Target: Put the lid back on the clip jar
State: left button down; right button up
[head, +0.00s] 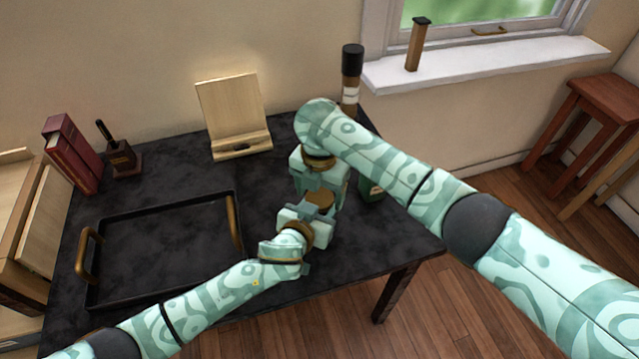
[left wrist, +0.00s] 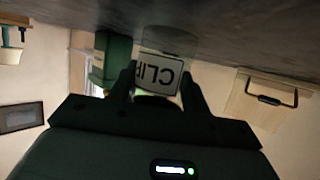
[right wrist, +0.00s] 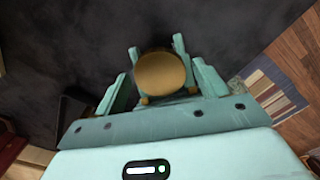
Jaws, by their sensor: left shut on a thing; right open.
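The clip jar (left wrist: 160,73) has a white label reading "CLIP" in the left wrist view, which is upside down. It stands on the dark table between the fingers of my left gripper (left wrist: 160,82), which is shut on it. The round tan lid (right wrist: 161,73) is seen from above in the right wrist view, over the jar's place. It also shows in the head view (head: 320,200). My right gripper (right wrist: 160,85) is open above, with its fingers on either side of the lid. Whether the lid is seated on the jar's rim is hidden.
A black tray (head: 165,199) with brass handles lies at the left. A wooden stand (head: 232,105), a stamp holder (head: 122,160) and red books (head: 72,150) stand behind. A dark-capped bottle (head: 351,75) and a green box (head: 371,190) are close to my right arm. The table's right edge is near.

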jog(key=shift+c, duration=0.2)
jog(key=c, duration=0.9)
jog(key=m, duration=0.3)
jog(key=shift+c, duration=0.2)
jog(key=o, duration=1.1)
jog(key=shift+r, duration=2.25)
